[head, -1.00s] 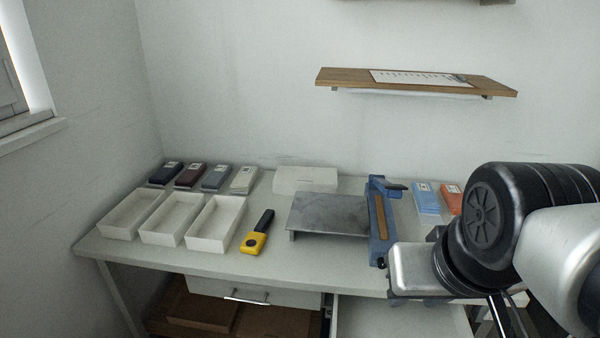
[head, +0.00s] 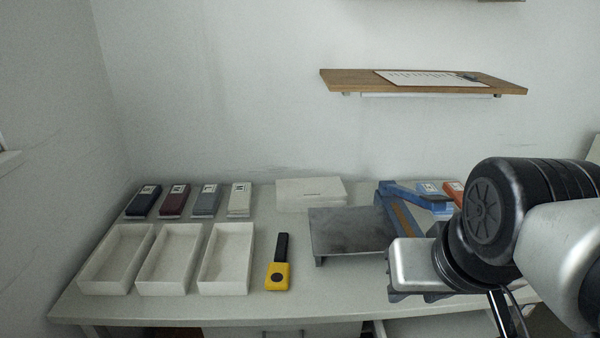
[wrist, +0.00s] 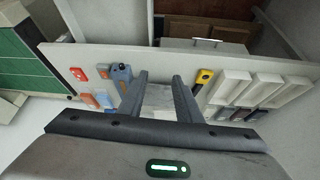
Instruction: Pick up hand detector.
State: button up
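The hand detector (head: 278,264) is yellow with a black handle. It lies on the table just right of the white trays, its black handle pointing toward the wall. It also shows in the wrist view (wrist: 204,77), beyond my gripper and to the right of its fingers. My gripper (wrist: 161,80) has its two fingers spread apart with nothing between them. In the head view, the fingertips are not clearly seen; my arm fills the right side, and the detector stands clear of it to the left.
Three empty white trays (head: 228,291) stand left of the detector, with several coloured packs (head: 174,199) behind. A grey metal plate (head: 350,232) and a blue clamp-like tool (head: 399,215) are to the right. A wooden shelf (head: 350,80) hangs above the table (head: 318,300).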

aim_at(278, 276)
jog(key=i+j+z, duration=0.1)
jog(key=j, duration=0.45)
jog(key=i+j+z, duration=0.1)
jog(key=j, duration=0.45)
jog(key=i+j+u, duration=0.15)
jog(key=k+j+z, duration=0.15)
jog(key=i+j, duration=0.05)
